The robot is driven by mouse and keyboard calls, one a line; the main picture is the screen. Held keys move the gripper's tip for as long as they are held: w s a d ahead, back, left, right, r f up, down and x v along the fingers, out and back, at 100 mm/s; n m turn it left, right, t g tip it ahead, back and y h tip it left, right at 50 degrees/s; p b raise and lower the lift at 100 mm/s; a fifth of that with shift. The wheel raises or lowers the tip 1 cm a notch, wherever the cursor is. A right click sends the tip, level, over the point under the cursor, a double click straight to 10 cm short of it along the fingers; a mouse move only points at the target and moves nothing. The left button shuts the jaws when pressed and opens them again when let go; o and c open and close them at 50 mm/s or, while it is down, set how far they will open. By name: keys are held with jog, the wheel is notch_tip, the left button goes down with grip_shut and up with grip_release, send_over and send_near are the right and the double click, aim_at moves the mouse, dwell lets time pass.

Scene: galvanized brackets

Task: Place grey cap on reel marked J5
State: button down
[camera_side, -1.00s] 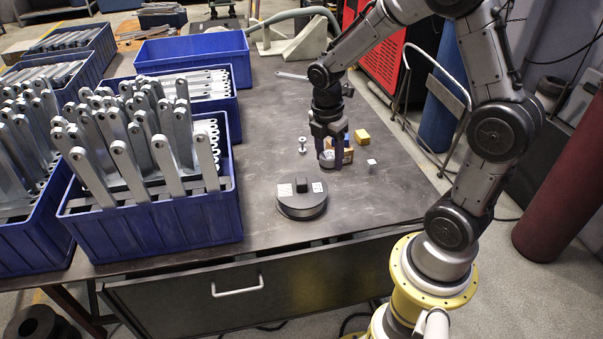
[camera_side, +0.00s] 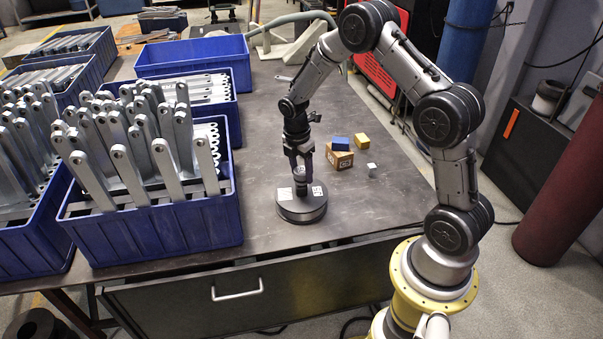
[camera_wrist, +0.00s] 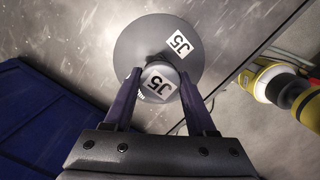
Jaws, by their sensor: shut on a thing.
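The reel (camera_side: 301,210) is a dark, flat round disc with white labels and a short dark post on top, standing near the table's front edge. One label reads J5 in the wrist view, where the reel (camera_wrist: 135,45) lies below my fingers. My gripper (camera_side: 301,176) is directly over the reel's middle, pointing down. It is shut on the grey cap (camera_wrist: 158,84), which has a J5 label facing up and sits between the fingertips. The cap (camera_side: 299,172) is at the post's top in the side view; I cannot tell whether they touch.
A small brown box (camera_side: 339,159) with a blue block (camera_side: 340,143) on it, a yellow block (camera_side: 361,141) and a pale cube (camera_side: 372,168) stand right of the reel. A blue bin of brackets (camera_side: 155,222) stands to its left. The table front is clear.

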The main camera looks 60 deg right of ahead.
jog(key=shift+f, duration=0.4)
jog(key=shift+f, duration=0.15)
jog(key=shift+c, duration=1.1)
grip_release()
notch_tip(320, 180, up, 12)
jog(key=a, duration=0.1)
notch_tip(320, 180, up, 9)
jog(key=m+t, duration=0.2)
jog(key=m, duration=0.2)
send_over(298, 173)
jog(key=s+a, duration=0.5)
jog(key=s+a+r+m+t, duration=0.1)
jog(key=s+a+m, duration=0.2)
jog(key=s, duration=0.3)
jog(key=s+a+r+m+t+y, duration=0.1)
jog(key=s+a+r+m, duration=0.1)
jog(key=s+m, duration=0.3)
jog(key=s+a+r+m+t, duration=0.1)
jog(key=s+a+r+m, duration=0.1)
jog(key=s, duration=0.6)
jog(key=shift+s+a+r+m+t, duration=0.2)
jog(key=shift+a+m+t, duration=0.2)
jog(key=shift+a+m, duration=0.65)
